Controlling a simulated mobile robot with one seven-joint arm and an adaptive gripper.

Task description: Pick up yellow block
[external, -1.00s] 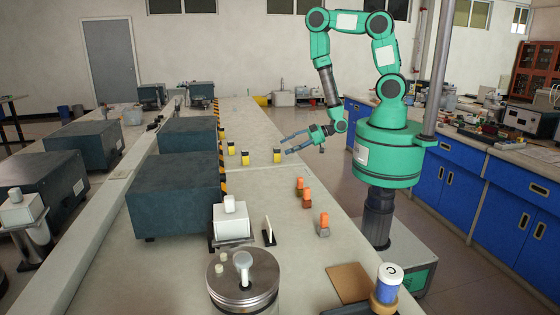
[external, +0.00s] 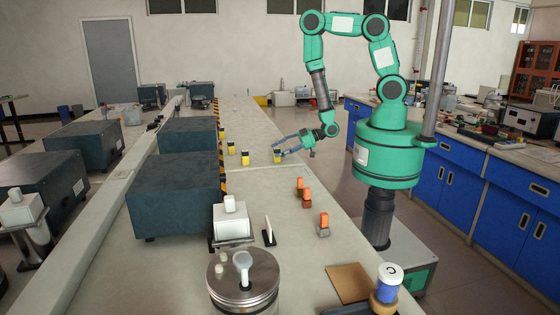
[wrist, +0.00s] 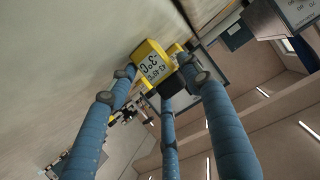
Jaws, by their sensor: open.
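A small yellow block (external: 277,157) with a black top stands on the long bench, nearest my arm. My gripper (external: 283,148) is open, with its blue fingers level and reaching left to this block. In the wrist view the yellow block (wrist: 148,60), with printed characters on its face, shows between the tips of my spread fingers (wrist: 160,76). I cannot tell whether any finger touches it. Other yellow blocks with dark tops stand to its left, one at the near side (external: 245,158) and one beyond it (external: 231,149).
Several orange-topped pieces (external: 307,198) stand on the bench nearer the camera. Large dark equipment boxes (external: 172,195) line the left side, beside a striped edge (external: 222,170). The bench surface around the nearest yellow block is mostly clear.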

